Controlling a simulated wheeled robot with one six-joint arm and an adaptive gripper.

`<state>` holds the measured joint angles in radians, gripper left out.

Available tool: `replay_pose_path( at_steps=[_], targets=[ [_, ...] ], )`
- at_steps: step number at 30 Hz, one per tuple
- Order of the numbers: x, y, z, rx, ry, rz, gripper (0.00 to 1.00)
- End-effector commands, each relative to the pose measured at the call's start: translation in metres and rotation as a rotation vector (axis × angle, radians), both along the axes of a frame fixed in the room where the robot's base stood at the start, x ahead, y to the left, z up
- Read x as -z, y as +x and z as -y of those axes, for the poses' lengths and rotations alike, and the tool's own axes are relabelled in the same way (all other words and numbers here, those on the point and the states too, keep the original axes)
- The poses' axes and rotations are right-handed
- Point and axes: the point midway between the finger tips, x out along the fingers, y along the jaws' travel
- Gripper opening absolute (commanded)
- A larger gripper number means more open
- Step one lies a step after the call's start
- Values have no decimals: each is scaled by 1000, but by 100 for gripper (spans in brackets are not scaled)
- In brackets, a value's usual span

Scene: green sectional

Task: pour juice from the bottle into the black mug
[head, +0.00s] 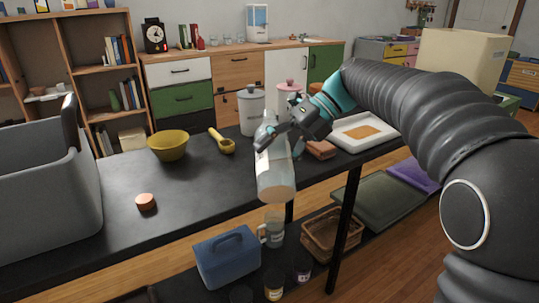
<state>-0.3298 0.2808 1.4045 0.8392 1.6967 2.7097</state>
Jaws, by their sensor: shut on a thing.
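My gripper (276,137) is shut on a clear, pale bottle (273,172) around its upper part. The bottle is close to upright, leaning slightly, with its neck up and its base toward me. It is held in front of the black table's (200,195) near edge, and its base shows a pale peach tone. I cannot tell how much juice is in it. I cannot clearly make out a black mug.
A grey bin (50,205), yellow bowl (168,146), yellow scoop (221,141), orange disc (146,202), lidded canister (251,112) and white tray (364,133) are on the table. Below are a blue box (227,260), clear jug (272,232), wicker basket (330,236) and jars. Front-centre tabletop is clear.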

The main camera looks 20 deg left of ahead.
Motion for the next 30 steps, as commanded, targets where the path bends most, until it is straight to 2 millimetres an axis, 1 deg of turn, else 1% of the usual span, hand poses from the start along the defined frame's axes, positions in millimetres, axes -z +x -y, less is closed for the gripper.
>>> replay_pose_path(
  at_steps=[18,30],
  targets=[
    [-5,-1,0,-1,-15,-41,14],
    [-5,-1,0,-1,-15,-41,14]
  ],
)
